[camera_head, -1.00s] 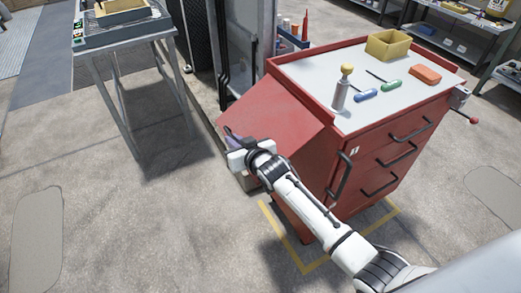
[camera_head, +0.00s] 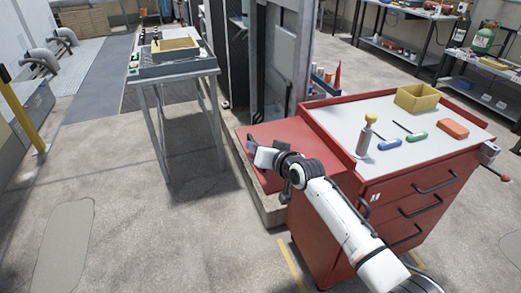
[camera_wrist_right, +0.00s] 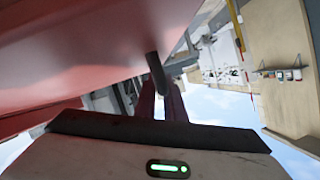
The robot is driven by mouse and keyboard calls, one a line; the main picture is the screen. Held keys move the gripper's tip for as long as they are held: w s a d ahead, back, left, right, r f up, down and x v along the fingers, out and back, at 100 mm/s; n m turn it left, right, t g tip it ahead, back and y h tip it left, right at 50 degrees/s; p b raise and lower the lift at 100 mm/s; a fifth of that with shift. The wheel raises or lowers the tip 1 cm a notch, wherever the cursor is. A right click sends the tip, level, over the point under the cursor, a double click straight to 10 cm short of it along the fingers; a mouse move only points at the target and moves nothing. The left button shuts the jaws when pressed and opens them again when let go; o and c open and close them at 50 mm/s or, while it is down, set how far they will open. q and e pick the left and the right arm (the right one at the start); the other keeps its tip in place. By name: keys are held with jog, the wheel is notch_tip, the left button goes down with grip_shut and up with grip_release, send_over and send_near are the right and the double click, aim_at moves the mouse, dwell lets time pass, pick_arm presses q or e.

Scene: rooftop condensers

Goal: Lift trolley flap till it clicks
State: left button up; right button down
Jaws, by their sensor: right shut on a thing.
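The red trolley (camera_head: 325,220) stands right of centre in the head view. Its red flap (camera_head: 285,133) sticks out from its left side, close to level with the trolley's top. My right gripper (camera_head: 252,145) is shut on the flap's outer edge. In the right wrist view the flap (camera_wrist_right: 85,50) fills the upper left as a red sheet above the right gripper (camera_wrist_right: 158,88). The bracket or catch under the flap is hidden. My left gripper is not in view.
The trolley top holds a yellow bin (camera_head: 417,99), an orange block (camera_head: 453,129), blue (camera_head: 388,144) and green (camera_head: 416,137) tools and a yellow-topped bottle (camera_head: 366,140). A metal table (camera_head: 180,70) stands to the left. The floor at lower left is clear.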

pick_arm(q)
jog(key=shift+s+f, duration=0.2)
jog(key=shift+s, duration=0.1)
pick_arm(e)
jog(key=c, duration=2.1)
grip_release()
jog(key=shift+a, duration=0.1)
jog(key=shift+s+d+r, duration=0.15)
jog(key=shift+s+d, duration=0.15)
jog(key=shift+s, duration=0.15)
notch_tip(320, 180, up, 3)
jog(key=p, duration=0.1)
send_over(273, 177)
jog(key=shift+r, duration=0.15)
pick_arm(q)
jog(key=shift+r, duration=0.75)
